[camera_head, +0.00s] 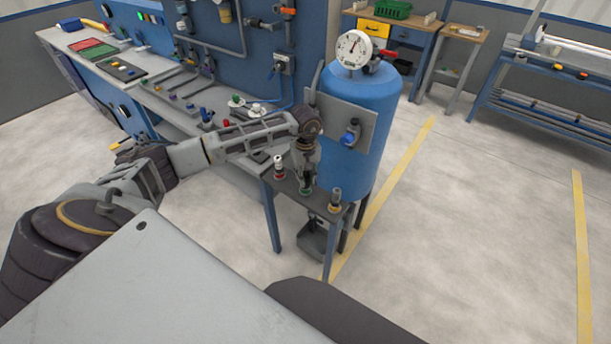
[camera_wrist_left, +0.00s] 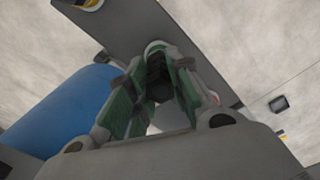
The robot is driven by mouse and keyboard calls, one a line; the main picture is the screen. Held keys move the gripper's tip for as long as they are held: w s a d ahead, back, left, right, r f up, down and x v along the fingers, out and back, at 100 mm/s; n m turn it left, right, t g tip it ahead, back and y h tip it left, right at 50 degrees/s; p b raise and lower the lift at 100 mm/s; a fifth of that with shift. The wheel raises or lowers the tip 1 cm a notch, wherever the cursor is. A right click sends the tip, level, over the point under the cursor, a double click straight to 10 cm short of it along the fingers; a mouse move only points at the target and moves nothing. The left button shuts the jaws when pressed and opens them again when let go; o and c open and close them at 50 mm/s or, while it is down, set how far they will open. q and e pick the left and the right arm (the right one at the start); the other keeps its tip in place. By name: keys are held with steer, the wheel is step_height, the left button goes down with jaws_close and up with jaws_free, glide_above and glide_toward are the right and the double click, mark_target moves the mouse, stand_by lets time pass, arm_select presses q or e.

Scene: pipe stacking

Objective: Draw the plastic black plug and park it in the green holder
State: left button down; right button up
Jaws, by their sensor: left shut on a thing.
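A small grey stand (camera_head: 318,196) beside the blue tank carries a row of holders. The green holder (camera_head: 305,191) is in the middle of the row. My left gripper (camera_head: 305,180) points down right over the green holder. In the left wrist view the fingers (camera_wrist_left: 155,95) are shut on the black plug (camera_wrist_left: 159,68), a dark piece between their green pads. I cannot tell whether the plug is seated in the holder or just above it, since the fingers hide its lower end. My right gripper is not in view.
A red and white piece (camera_head: 279,167) stands to the left on the stand, and a yellow-ringed one (camera_head: 335,201) to the right. The blue tank (camera_head: 361,92) with its gauge (camera_head: 354,49) and a grey plate with a blue fitting (camera_head: 350,136) rise close behind. Floor to the right is clear.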

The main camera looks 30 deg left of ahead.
arm_select(q)
steer(key=shift+r, duration=0.1)
steer(key=c, duration=1.2)
jaws_free()
step_height(320, 180, up, 12)
